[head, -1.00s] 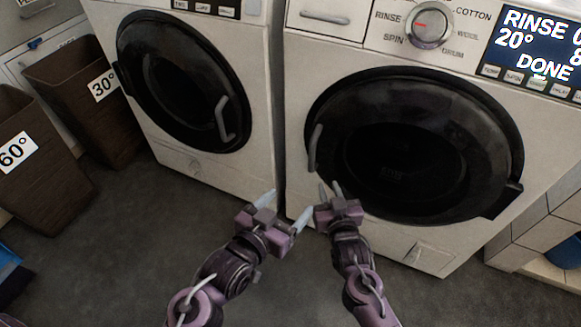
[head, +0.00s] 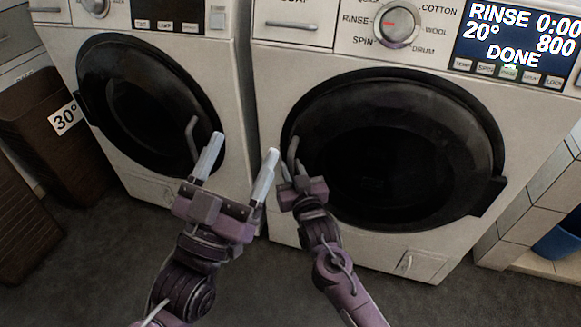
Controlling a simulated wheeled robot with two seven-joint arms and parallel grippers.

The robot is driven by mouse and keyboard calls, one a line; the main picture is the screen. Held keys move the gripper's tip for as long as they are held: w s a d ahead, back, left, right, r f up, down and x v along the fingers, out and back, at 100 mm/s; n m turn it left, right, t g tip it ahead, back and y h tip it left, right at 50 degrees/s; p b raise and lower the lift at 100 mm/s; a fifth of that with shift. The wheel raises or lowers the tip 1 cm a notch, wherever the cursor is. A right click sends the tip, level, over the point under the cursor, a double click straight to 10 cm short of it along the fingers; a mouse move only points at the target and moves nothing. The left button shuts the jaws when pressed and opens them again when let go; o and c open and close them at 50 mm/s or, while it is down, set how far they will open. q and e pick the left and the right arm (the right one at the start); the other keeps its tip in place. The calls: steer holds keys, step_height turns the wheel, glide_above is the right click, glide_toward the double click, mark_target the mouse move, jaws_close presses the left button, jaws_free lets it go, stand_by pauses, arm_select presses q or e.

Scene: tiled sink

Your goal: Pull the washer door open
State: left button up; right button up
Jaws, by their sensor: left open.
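The right washer (head: 425,245) has a dark round door (head: 395,150) that looks shut, with a curved grey handle (head: 292,150) on its left edge. Its display (head: 515,42) reads DONE. My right gripper (head: 291,168) is at the lower end of that handle, its fingertips overlapping it in the head view. I cannot tell whether the fingers are around the handle or touch it. My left gripper (head: 241,150) is open and empty, left of the right one and in front of the gap between the washers.
The left washer (head: 228,95) has a dark door (head: 130,105) that looks shut, with a handle (head: 191,135) on its right. Brown bins (head: 40,110) stand at left, one labelled 30°. A tiled ledge (head: 535,215) and blue tub (head: 562,242) are at right. Dark floor (head: 90,270) is free in front.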

arm_select(q)
steer(key=shift+s+a+r+t+h, duration=0.15)
steer(key=shift+s+r+t, duration=0.15)
steer(key=shift+r, duration=0.25)
steer(key=shift+s+a+r+t+h, duration=0.1)
steer(key=shift+s+r+t, duration=0.15)
steer(key=shift+r, duration=0.25)
steer(key=shift+s+a+r+t+h, duration=0.1)
steer(key=shift+s+r+t+h, duration=0.1)
steer(key=shift+r+t, duration=0.25)
arm_select(e)
steer(key=shift+x, duration=0.8)
arm_select(q)
steer(key=shift+r, duration=0.1)
arm_select(e)
jaws_close()
